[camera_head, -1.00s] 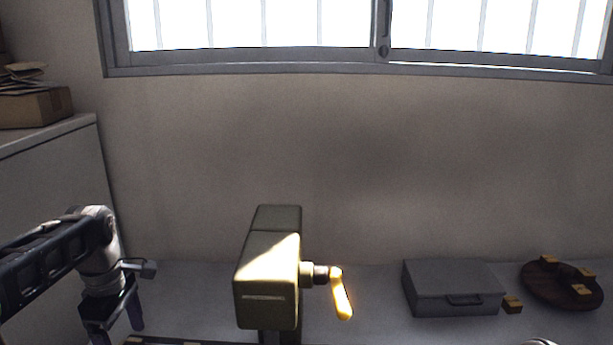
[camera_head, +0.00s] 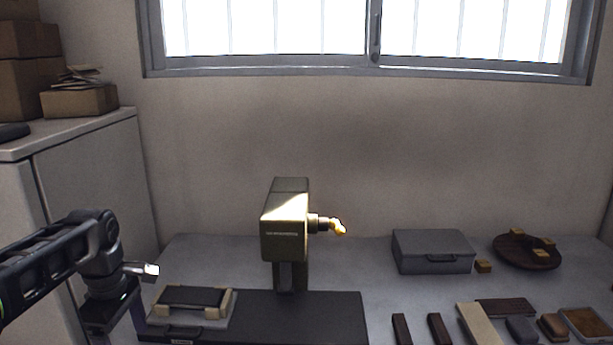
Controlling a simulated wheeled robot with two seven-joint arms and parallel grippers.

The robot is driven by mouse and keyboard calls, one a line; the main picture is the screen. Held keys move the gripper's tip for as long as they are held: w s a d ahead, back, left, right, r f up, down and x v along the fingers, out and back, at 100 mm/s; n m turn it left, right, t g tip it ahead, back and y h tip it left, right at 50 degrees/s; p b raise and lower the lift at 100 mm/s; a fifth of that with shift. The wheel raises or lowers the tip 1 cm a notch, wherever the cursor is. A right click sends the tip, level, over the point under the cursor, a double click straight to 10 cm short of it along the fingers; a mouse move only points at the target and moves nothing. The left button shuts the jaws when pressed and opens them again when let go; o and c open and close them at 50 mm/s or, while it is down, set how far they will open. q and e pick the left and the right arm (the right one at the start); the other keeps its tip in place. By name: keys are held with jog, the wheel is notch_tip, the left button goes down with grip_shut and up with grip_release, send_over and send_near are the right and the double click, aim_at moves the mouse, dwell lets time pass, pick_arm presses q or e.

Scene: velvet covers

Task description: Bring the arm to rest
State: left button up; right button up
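My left arm comes in from the left edge. Its gripper (camera_head: 122,322) hangs low at the left, left of a dark pad in a tan frame (camera_head: 191,302). One purplish finger shows; the fingertips are cut off or hidden, so its opening cannot be told. My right arm and gripper are out of view. An olive machine (camera_head: 285,226) stands mid-table on a dark base (camera_head: 325,318), with a yellow crank handle (camera_head: 337,227) on its right side, apart from my gripper.
A grey case (camera_head: 432,252) and a round dark wooden disc with small blocks (camera_head: 514,254) stand at the back right. Several bars and blocks, one pale (camera_head: 478,325), lie at the front right. A cabinet (camera_head: 95,190) with boxes stands at the left.

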pick_arm(q)
jog(key=w+d+f+m+t+h, duration=0.1)
jog(key=w+d+f+m+t, duration=0.35)
jog(key=w+f+m, duration=0.4)
jog(key=s+d+f+m+h, duration=0.1)
jog(key=d+f+m, duration=0.1)
jog(key=d+f, duration=0.6)
jog(key=s+d+f+m+h, duration=0.1)
jog(key=s+d+f+m, duration=0.1)
jog(key=d+f, duration=0.6)
jog(key=s+d+f+m+g, duration=0.1)
jog(key=s+d+f, duration=0.2)
jog(key=s+f, duration=0.2)
jog(key=s+d+f+m+g, duration=0.1)
jog(key=s+d+f, duration=0.2)
jog(key=s, duration=0.9)
jog(key=s+d+f+m+g+h, duration=0.1)
jog(key=s+d+f+g, duration=0.1)
jog(key=s+f, duration=0.6)
jog(key=shift+s+d+f, duration=0.15)
jog(key=shift+s+d, duration=0.25)
jog(key=shift+d, duration=0.2)
